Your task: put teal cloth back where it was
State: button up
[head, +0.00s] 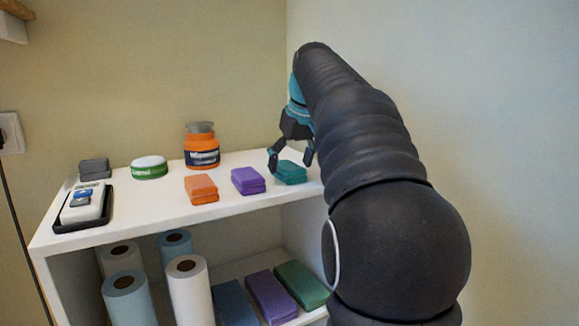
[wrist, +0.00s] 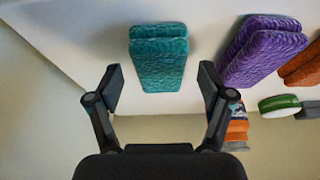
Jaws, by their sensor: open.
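The teal cloth (head: 290,172) is a folded stack lying on the top shelf, at the right end of a row of cloths. It also shows in the wrist view (wrist: 158,62), upper centre, ahead of the fingers. My gripper (head: 290,157) is at the cloth, its fingers spread and pointing down. In the wrist view my gripper (wrist: 161,85) is open, one finger to each side of the cloth's near end, with nothing held between them. The cloth appears to rest on the white shelf top (head: 140,213).
A purple cloth (head: 248,181) lies close to the left of the teal one, then an orange cloth (head: 201,189). Behind stand an orange jar (head: 202,150) and a green-white tin (head: 149,168). A black tray (head: 98,222) is at left. A wall rises beyond the right end.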

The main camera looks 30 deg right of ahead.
jog(key=p+v, duration=0.2)
jog(key=v, duration=0.8)
jog(key=shift+r, duration=0.1)
jog(key=s+a+f, duration=0.5)
jog(key=s+f, duration=0.2)
jog(key=f, duration=0.3)
jog(key=s+a+f, duration=0.6)
jog(key=s+f, duration=0.2)
jog(key=f, duration=0.2)
jog(key=s+a+f+t, duration=0.1)
jog(key=s+a+f, duration=0.5)
jog(key=s+f, duration=0.2)
notch_tip(320, 180, down, 2)
jog(key=shift+f, duration=0.1)
